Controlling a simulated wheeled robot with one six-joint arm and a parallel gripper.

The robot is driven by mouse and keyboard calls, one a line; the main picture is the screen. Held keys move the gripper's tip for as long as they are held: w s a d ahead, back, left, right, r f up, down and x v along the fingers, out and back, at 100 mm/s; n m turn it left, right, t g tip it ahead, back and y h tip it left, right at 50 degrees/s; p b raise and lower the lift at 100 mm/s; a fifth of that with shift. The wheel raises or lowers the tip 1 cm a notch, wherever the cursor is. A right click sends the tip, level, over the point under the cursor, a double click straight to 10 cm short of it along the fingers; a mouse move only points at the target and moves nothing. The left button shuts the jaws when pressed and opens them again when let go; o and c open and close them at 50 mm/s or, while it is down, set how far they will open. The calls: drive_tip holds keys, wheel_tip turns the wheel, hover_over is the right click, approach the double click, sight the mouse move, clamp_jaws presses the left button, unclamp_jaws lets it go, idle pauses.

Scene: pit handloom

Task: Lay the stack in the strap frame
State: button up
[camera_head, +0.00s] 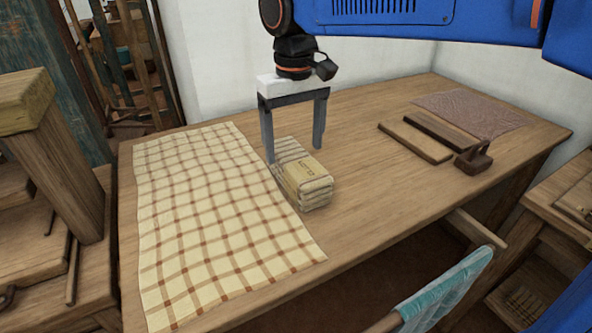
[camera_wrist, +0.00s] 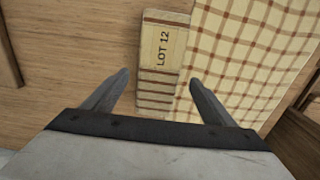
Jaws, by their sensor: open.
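The stack (camera_head: 303,177) is folded striped cloth with a tan paper band. It lies on the table against or just beside the right edge of the checked cloth. In the wrist view the stack (camera_wrist: 155,98) shows a band reading "LOT 12". My gripper (camera_head: 293,155) points down over the stack, fingers spread and nothing held. In the wrist view the gripper (camera_wrist: 159,77) has a finger on each side of the stack's line; contact cannot be told. No strap frame is clearly recognisable; a flat wooden board (camera_head: 414,141) and a dark wooden bar (camera_head: 440,132) lie at the right.
The checked cloth (camera_head: 210,215) covers the table's left part. A small wooden block (camera_head: 473,160) and a reddish cloth (camera_head: 470,110) lie at the right. The table (camera_head: 365,185) is bare between stack and board. Walls stand behind; a wooden post (camera_head: 60,150) stands left.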

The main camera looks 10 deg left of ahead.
sight(296, 158)
drive_tip(key=shift+s+d+f, duration=0.1)
drive_tip(key=shift+d+f, duration=0.05)
drive_tip(key=shift+f, duration=1.95)
drive_tip(key=c, duration=1.3)
drive_tip(key=shift+c, duration=0.2)
drive_tip(key=shift+r, duration=0.1)
wheel_tip(296, 158, up, 10)
drive_tip(key=shift+f, duration=0.1)
